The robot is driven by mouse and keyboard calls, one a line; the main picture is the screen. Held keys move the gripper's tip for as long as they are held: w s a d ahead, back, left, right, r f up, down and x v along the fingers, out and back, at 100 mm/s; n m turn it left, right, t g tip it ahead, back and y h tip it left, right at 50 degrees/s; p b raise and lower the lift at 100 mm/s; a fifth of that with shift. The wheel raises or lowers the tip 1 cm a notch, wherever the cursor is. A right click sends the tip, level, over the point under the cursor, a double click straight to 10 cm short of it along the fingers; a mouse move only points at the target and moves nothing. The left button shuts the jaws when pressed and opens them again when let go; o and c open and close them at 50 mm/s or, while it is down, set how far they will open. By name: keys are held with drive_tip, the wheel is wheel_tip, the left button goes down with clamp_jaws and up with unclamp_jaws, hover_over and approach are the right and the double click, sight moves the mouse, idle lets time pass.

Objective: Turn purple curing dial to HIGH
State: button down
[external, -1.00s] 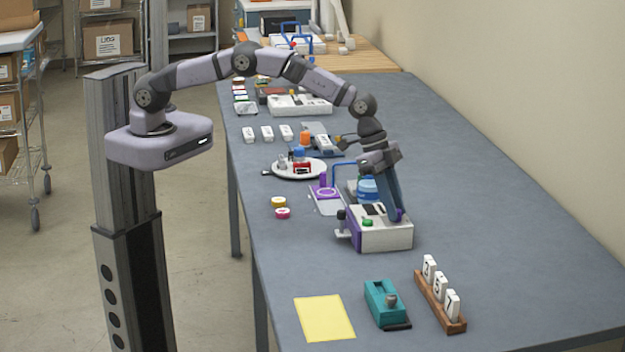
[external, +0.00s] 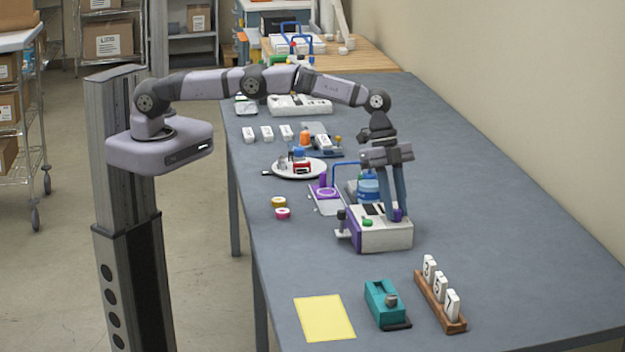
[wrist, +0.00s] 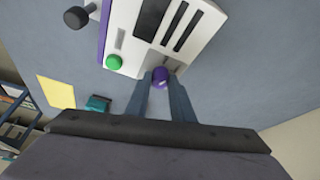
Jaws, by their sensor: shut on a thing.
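The purple dial (wrist: 160,76) sits on the top face of the white and purple curing unit (wrist: 192,46), close to one edge. In the external view the dial (external: 398,215) shows at the fingertips, on the right part of the unit (external: 385,239). My gripper (wrist: 160,82) points down with its two fingers on either side of the dial, shut on it. A pale mark shows on the dial, but I cannot read the setting or any HIGH label. The gripper (external: 396,215) stands nearly upright over the unit.
A green button (wrist: 113,62) and a dark knob (wrist: 76,18) are on the unit. A blue-capped container (external: 368,188) stands close behind it. In front are a teal device (external: 380,303), a yellow sheet (external: 324,317) and a wooden rack (external: 437,302). The table's right side is clear.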

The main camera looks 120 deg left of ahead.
idle(0.4)
drive_tip(key=c, duration=1.6)
unclamp_jaws()
drive_tip(key=shift+o, duration=0.2)
drive_tip(key=shift+r, duration=0.1)
drive_tip(key=b+v, duration=0.2)
drive_tip(key=v, duration=0.5)
drive_tip(key=shift+b, duration=0.35)
drive_tip(key=shift+a, duration=0.1)
